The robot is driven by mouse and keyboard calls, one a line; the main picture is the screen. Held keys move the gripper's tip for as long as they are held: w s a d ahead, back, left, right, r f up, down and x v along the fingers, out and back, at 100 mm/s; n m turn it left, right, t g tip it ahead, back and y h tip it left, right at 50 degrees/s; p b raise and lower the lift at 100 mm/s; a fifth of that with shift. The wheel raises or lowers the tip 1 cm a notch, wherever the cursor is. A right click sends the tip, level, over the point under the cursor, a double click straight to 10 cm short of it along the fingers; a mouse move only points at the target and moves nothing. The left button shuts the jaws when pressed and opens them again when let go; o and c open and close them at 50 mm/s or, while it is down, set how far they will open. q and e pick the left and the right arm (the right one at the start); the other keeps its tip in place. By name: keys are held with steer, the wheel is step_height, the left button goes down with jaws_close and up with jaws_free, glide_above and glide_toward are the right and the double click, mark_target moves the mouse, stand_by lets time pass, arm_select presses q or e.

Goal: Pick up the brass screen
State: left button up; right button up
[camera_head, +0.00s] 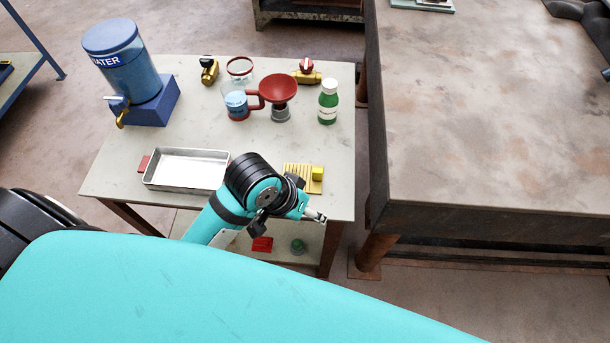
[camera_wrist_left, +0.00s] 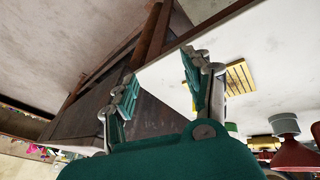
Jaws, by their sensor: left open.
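The brass screen looks to be the flat yellow slatted piece (camera_head: 292,176) near the front right of the light table, partly hidden behind my left arm. A brighter yellow block (camera_head: 318,174) is at its right end. The slatted piece also shows in the left wrist view (camera_wrist_left: 240,76), just right of the right finger and partly behind it. My left gripper (camera_head: 315,215) is at the table's front edge, nearer to me than the screen and apart from it. In the left wrist view its fingers (camera_wrist_left: 160,95) are spread, with nothing between them. My right gripper is not in view.
A metal tray (camera_head: 187,168) lies left of my arm. Behind stand a blue water dispenser (camera_head: 128,65), a measuring jug (camera_head: 236,103), a red funnel (camera_head: 278,88) and a green bottle (camera_head: 328,103). A large brown table (camera_head: 490,110) stands to the right across a narrow gap.

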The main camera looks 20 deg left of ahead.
arm_select(q)
steer(key=shift+g, duration=0.3)
steer(key=w+d+r, duration=0.2)
steer(key=w+d, duration=0.1)
steer(key=shift+r, duration=0.25)
steer(key=w+d+r+g, duration=0.1)
steer(key=w+r, duration=0.2)
steer(key=w, duration=0.1)
steer(key=n+g+y, duration=0.2)
steer(key=n+y, duration=0.1)
steer(key=n, duration=0.2)
glide_toward(317, 172)
steer(key=f, duration=0.4)
steer(key=d+f+b, duration=0.1)
steer(key=f, duration=0.6)
steer(key=shift+a+f, duration=0.1)
steer(key=shift+a, duration=0.25)
steer(key=shift+s, duration=0.1)
jaws_close()
